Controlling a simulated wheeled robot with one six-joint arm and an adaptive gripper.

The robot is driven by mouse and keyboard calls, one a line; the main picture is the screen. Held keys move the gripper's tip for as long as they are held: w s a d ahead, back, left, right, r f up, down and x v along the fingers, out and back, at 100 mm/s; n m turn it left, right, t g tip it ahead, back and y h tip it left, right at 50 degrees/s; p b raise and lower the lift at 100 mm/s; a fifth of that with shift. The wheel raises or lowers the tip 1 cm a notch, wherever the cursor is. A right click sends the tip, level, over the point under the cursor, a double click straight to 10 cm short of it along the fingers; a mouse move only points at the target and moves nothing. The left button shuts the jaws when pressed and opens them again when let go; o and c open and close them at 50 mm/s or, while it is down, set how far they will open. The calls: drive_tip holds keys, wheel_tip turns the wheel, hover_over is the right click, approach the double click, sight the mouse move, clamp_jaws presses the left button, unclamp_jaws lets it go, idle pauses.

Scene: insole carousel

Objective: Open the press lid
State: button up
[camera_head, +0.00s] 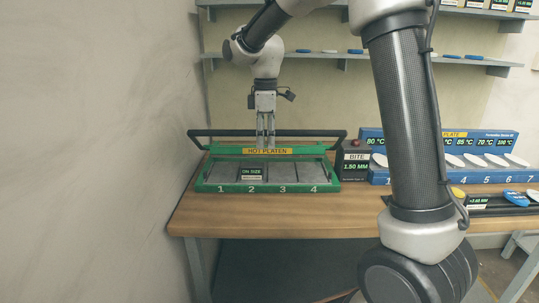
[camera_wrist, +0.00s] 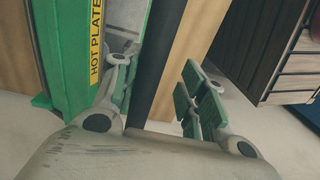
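The green press (camera_head: 202,187) stands on the left of the bench, with grey slots numbered 1 to 4 along its front. A yellow "HOT PLATEN" label (camera_head: 267,151) is on its rear green edge and shows in the wrist view (camera_wrist: 96,42). A dark handle bar (camera_head: 225,132) runs across the back of the press. I cannot tell the lid's angle. My gripper (camera_head: 265,143) points down at the middle of the bar. In the wrist view the bar (camera_wrist: 172,45) passes between its parted fingers, with gaps visible. The left finger is partly hidden beside the label.
A black "BITE 1.50 MM" box (camera_head: 355,160) stands right of the press. A blue rack (camera_head: 378,177) with several insoles and temperature displays is farther right. Shelves (camera_head: 465,59) hang behind, and a wall is close on the left. The bench front (camera_head: 270,220) is clear.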

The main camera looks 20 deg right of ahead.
drive_tip(key=shift+t+h, duration=0.3)
drive_tip(key=shift+t, duration=0.6)
drive_tip(key=f, duration=0.1)
drive_tip(key=s+f, duration=0.2)
drive_tip(key=f, duration=0.1)
drive_tip(key=shift+s+a, duration=0.1)
drive_tip(key=shift+a, duration=0.25)
wheel_tip(320, 180, up, 9)
